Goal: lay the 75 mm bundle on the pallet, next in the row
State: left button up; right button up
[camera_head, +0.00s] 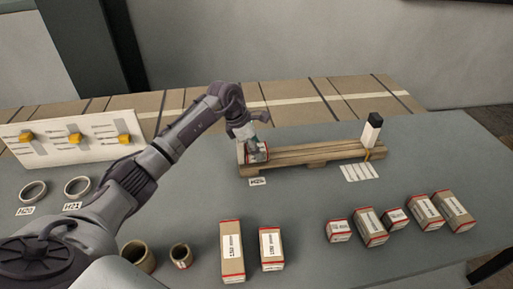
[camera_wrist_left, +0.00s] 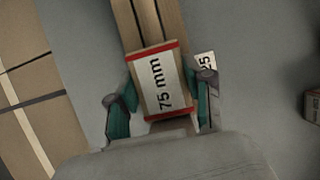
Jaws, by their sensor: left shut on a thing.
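The 75 mm bundle (camera_wrist_left: 160,85) is a small kraft block with red edges and a white label. My left gripper (camera_wrist_left: 162,112) is shut on it, with one green-padded finger on each side. In the head view the left gripper (camera_head: 255,148) and the bundle (camera_head: 246,155) are at the left end of the wooden pallet (camera_head: 310,154). The gripper hides part of the bundle there. I cannot tell whether the bundle rests on the pallet or is just above it. No other bundle shows on the pallet. My right gripper is not in view.
A black-and-white block (camera_head: 371,130) stands at the pallet's right end. Several red-edged boxes (camera_head: 370,228) stand at the front right, with two taller ones (camera_head: 232,252) left of them. Rings (camera_head: 78,187) and a white board (camera_head: 75,135) are on the left.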

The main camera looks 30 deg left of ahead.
pick_arm(q)
jog(key=shift+f, duration=0.2)
jog(key=o, duration=1.5)
jog(key=v, duration=1.2)
